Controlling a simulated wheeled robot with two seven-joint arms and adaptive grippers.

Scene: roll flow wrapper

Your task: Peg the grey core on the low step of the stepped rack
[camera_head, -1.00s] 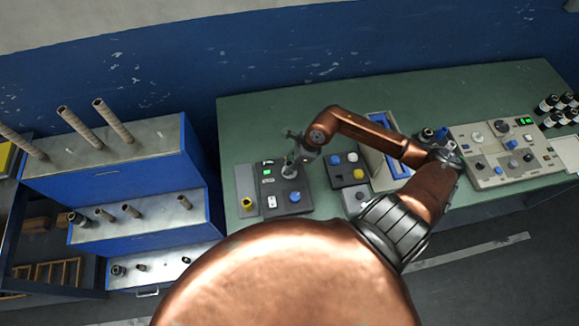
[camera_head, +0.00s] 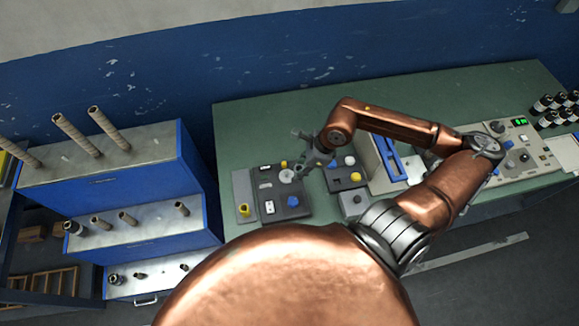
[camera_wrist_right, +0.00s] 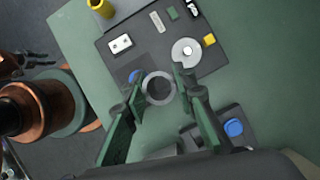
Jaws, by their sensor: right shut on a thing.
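My right gripper (camera_head: 308,152) hangs over the green bench, above the dark control panel (camera_head: 268,207). In the right wrist view it (camera_wrist_right: 158,92) is shut on the grey core (camera_wrist_right: 158,88), a short hollow tube seen end-on as a ring between the fingertips. I cannot make out the core clearly in the head view. The stepped rack (camera_head: 150,237), blue with grey step tops, stands at the left. Its low step (camera_head: 160,281) is at the front and bears a few short pegs or cores.
Short tubes stand on the middle step (camera_head: 150,217) and tall brown tubes (camera_head: 108,128) on the top step. A smaller button box (camera_head: 345,172), a blue-and-white tray (camera_head: 388,160) and a beige control console (camera_head: 515,165) are on the bench (camera_head: 250,115).

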